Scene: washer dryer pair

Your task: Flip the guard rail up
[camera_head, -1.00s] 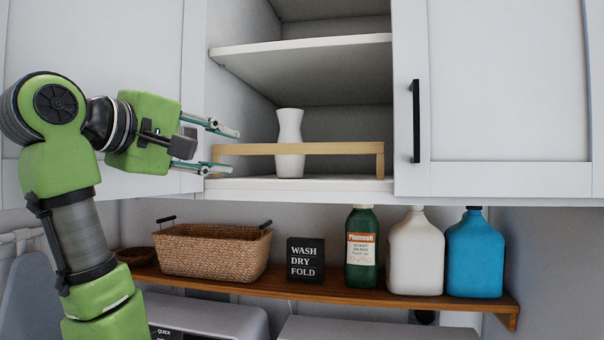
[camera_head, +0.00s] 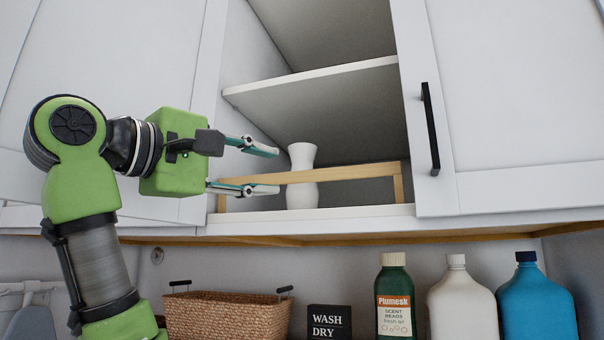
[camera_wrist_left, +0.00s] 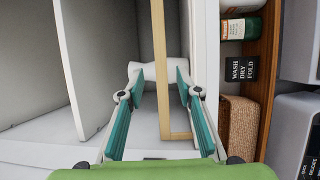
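The guard rail (camera_head: 345,173) is a light wooden bar on short end posts, upright along the front edge of the open cabinet's bottom shelf (camera_head: 375,212). My left gripper (camera_head: 278,171) is open at the rail's left end, one finger above the bar's height and one close to it. In the left wrist view the rail (camera_wrist_left: 161,60) runs between the two open fingers (camera_wrist_left: 158,88), and I see no grip on it. A white vase (camera_head: 302,160) stands behind the rail. My right gripper is not in view.
An upper shelf (camera_head: 320,80) is above the vase. A closed cabinet door with a black handle (camera_head: 430,130) is on the right. Below are a wicker basket (camera_head: 228,317), a black sign (camera_head: 329,322), a green bottle (camera_head: 394,300), a white jug (camera_head: 462,300) and a blue jug (camera_head: 537,300).

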